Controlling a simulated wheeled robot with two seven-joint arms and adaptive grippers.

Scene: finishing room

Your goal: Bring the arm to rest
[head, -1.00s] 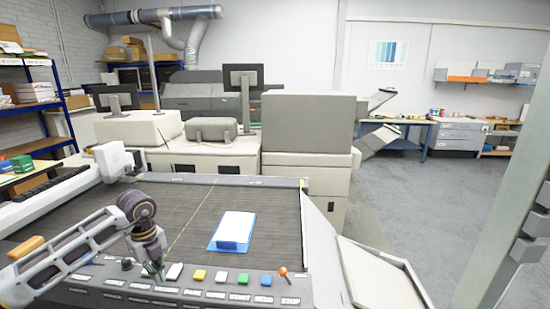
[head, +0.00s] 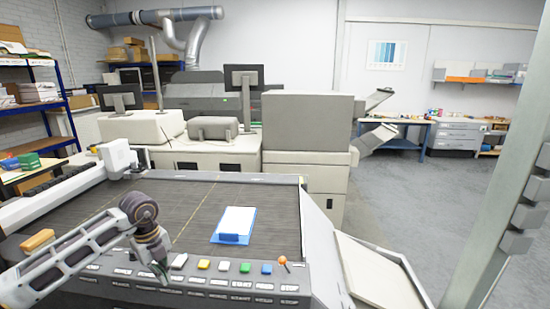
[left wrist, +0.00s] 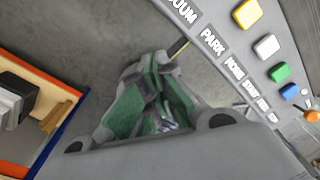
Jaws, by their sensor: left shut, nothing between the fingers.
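My left arm comes in from the left in the head view, over the near left corner of the machine's dark bed (head: 270,200). Its left gripper (head: 163,272) points down at the button panel's left part and shows small and partly hidden there. In the left wrist view, the left gripper (left wrist: 165,112) has its green-padded fingers together with nothing between them. Grey floor shows behind it, and the panel (left wrist: 225,25) runs along the upper right. My right gripper is in neither view.
Several coloured buttons and an orange-knobbed lever (head: 283,261) line the panel. A blue clipboard (head: 231,239) with white paper lies on the bed. A yellow-brown block (head: 38,240) sits at the left. Open floor (head: 400,210) lies to the right.

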